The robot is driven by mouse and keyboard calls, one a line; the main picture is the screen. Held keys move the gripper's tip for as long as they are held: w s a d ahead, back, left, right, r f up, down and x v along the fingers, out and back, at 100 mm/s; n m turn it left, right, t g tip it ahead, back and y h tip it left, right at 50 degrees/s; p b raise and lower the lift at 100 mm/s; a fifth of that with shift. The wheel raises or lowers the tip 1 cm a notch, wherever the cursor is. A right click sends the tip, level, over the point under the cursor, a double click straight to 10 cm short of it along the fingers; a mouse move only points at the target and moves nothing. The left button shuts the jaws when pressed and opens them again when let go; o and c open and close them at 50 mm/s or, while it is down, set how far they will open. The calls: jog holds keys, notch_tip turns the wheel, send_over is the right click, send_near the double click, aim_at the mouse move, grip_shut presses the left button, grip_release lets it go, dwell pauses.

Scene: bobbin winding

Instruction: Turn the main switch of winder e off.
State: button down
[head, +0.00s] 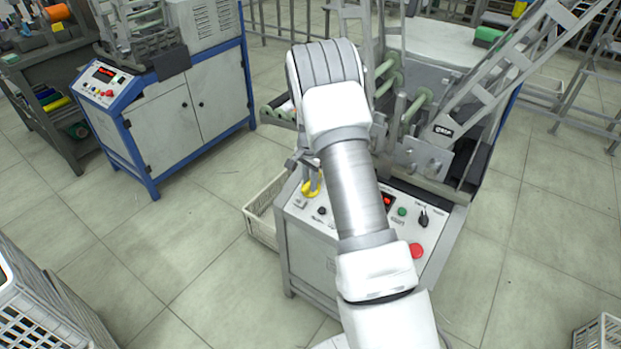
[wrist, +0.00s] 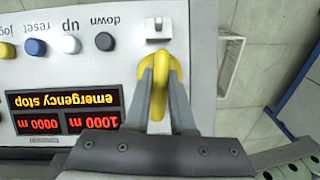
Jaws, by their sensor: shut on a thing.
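Winder e's control panel (head: 300,217) is on the grey machine in front of me, partly hidden behind my arm. A yellow handle (head: 311,188), apparently the main switch, sits at the panel's left end. In the wrist view the yellow handle (wrist: 158,112) lies between the two fingers of my gripper (wrist: 161,75), which is shut on it. The handle looks lengthwise in line with the fingers. A small light plate with a slot (wrist: 157,28) is just beyond it. The display (wrist: 62,108) is lit and reads "emergency stop", upside down in this view.
The panel also carries a red mushroom button (head: 417,250), a black rotary knob (head: 423,217) and small buttons (wrist: 67,45). A blue-framed winder (head: 165,110) stands to the left. A white crate (head: 262,215) is beside the machine. The floor between is clear.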

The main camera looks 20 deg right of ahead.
jog(key=n, duration=0.2)
jog(key=n+g+h+p, duration=0.1)
jog(key=n, duration=0.1)
jog(key=shift+w+a, duration=0.15)
jog(key=shift+a+n+g+h, duration=0.1)
jog(key=shift+n+g+h, duration=0.35)
jog(key=shift+n, duration=0.95)
jog(key=c, duration=0.8)
grip_release()
jog(key=shift+o, duration=0.2)
jog(key=shift+p, duration=0.3)
jog(key=p+v, duration=0.3)
jog(key=v, duration=1.4)
jog(key=shift+r, duration=0.2)
